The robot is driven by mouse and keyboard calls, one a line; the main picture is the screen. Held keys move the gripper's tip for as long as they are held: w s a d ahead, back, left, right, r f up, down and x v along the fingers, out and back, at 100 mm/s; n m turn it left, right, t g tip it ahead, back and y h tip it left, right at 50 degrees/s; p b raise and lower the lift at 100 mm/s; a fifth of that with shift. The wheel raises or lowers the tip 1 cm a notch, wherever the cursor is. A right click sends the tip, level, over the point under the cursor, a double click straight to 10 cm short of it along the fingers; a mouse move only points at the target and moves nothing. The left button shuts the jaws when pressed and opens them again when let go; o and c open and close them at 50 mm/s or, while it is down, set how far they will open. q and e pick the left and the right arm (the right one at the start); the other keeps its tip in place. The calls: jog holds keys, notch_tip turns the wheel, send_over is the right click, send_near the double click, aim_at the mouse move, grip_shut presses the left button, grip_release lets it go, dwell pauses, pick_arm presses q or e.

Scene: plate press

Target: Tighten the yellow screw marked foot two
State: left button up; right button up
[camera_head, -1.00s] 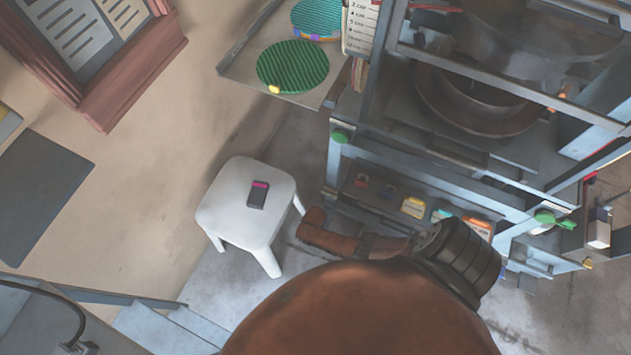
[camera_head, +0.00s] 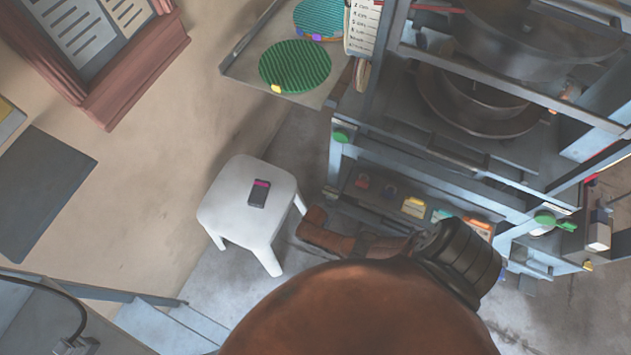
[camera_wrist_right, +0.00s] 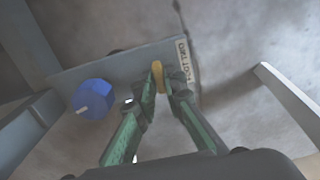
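The yellow screw (camera_wrist_right: 157,77) shows in the right wrist view, at the edge of a grey metal plate (camera_wrist_right: 112,72). A pale label reading "FOOT TWO" (camera_wrist_right: 184,61) is just to its right. My right gripper (camera_wrist_right: 163,86), with green-sided fingers, has its tips close together on either side of the screw and looks shut on it. The fingers hide part of the screw. In the head view my right gripper is hidden. My left gripper is in neither view.
A blue knob (camera_wrist_right: 91,99) sits left of the fingers. Grey bars stand at both sides. In the head view the press frame (camera_head: 430,145) is at the right, a white stool (camera_head: 240,222) at centre left, and green ribbed discs (camera_head: 295,66) lie on a shelf.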

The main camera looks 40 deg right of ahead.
jog(key=o, duration=0.3)
jog(key=shift+r, duration=0.7)
notch_tip(320, 180, up, 11)
jog(key=shift+f, duration=0.2)
dwell(0.5)
